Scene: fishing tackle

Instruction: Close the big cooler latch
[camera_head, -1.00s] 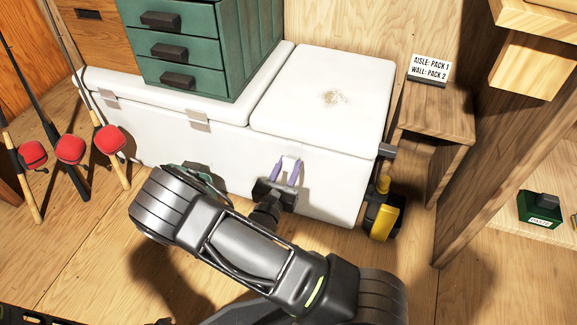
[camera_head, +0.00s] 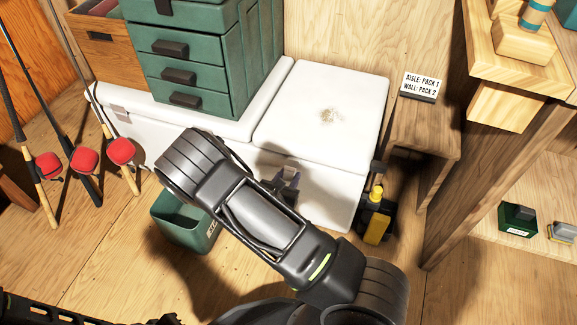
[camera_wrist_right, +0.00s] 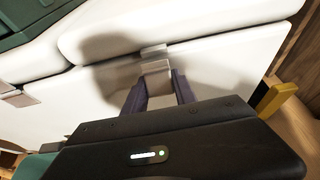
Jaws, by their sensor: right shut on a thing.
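A long white cooler (camera_head: 333,185) stands against the wall; its right lid (camera_head: 335,115) lies down flat. In the right wrist view a pale metal latch (camera_wrist_right: 157,72) sits on the front face, with a small catch plate (camera_wrist_right: 154,51) at the lid edge just above it. My right gripper (camera_wrist_right: 158,88) is shut on the latch, one dark finger on each side of it. In the head view the right gripper (camera_head: 287,182) is at the cooler front, partly hidden by my forearm, which also covers the latch. My left gripper cannot be made out.
A green drawer cabinet (camera_head: 185,60) stands on the cooler's left lid. A green bin (camera_head: 180,225) is on the floor in front. A yellow and black item (camera_head: 375,220) stands right of the cooler, near a wooden stand (camera_head: 430,130). Rods with red reels lean at left.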

